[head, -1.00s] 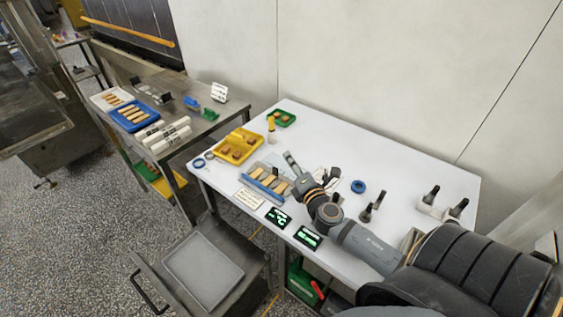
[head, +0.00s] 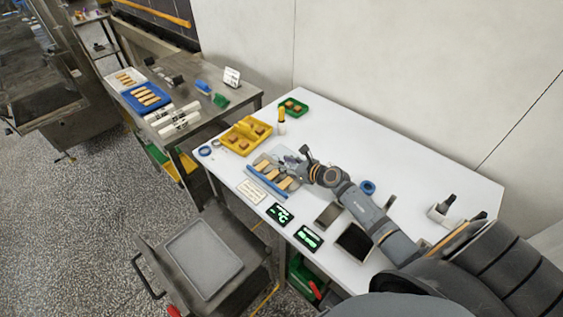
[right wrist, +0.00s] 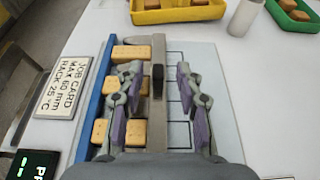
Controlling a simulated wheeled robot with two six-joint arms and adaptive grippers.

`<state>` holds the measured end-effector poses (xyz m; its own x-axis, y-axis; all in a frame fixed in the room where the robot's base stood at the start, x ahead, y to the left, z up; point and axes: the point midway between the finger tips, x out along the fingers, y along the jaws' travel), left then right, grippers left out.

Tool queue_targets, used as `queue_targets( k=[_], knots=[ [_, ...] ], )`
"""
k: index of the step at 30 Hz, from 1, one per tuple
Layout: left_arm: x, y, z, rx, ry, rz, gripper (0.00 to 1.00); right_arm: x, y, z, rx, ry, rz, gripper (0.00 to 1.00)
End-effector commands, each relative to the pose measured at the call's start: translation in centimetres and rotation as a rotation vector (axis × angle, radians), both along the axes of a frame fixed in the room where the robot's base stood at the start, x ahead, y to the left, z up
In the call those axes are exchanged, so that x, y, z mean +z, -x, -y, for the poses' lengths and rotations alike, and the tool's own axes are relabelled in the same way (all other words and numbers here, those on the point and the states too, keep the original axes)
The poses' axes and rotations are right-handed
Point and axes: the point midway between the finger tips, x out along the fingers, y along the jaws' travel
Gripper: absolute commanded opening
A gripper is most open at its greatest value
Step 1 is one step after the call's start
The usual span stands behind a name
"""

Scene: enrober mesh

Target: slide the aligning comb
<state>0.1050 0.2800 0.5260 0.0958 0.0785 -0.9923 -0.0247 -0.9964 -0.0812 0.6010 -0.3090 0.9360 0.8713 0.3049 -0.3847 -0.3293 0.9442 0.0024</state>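The aligning comb looks to be the grey-beige bar with a dark upright knob (right wrist: 158,78), lying lengthwise on a pale lined plate (right wrist: 205,60). Several tan biscuits (right wrist: 131,53) lie left of the bar, between it and a blue rail (right wrist: 97,95). The biscuits (head: 264,166) and blue rail (head: 266,182) also show in the head view. My right gripper (right wrist: 159,72) is open over the plate, its purple-padded fingers on either side of the bar and knob. Contact cannot be told; the left finger partly hides biscuits. My left gripper is out of view.
A job card (right wrist: 65,93) lies left of the rail. Two dark displays (head: 279,214) stand near the table's front edge. A yellow tray (head: 232,147) and green tray (head: 303,107) hold brown pieces.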

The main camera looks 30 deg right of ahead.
Motion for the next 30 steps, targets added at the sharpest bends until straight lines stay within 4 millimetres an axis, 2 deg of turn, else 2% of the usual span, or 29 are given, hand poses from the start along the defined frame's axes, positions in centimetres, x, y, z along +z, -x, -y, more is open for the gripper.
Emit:
queue_targets(
  k=[1, 5, 14, 22, 30],
  knots=[
    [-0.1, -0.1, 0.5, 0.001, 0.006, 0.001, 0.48, -0.3, -0.8, -0.2, -0.003, -0.003, 0.002, 0.36],
    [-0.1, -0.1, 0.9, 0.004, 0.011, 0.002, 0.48, -0.8, -1.8, -0.6, -0.002, -0.002, 0.000, 0.36],
    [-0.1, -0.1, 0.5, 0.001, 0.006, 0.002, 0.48, -0.9, -2.0, -0.7, -0.001, 0.000, 0.000, 0.36],
    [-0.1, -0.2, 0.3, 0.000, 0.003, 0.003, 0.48, -0.9, -2.0, -0.7, -0.001, 0.000, 0.000, 0.01],
    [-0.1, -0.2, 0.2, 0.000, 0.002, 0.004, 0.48, -0.9, -2.0, -0.7, -0.001, -0.001, 0.000, 0.00]
  ],
)
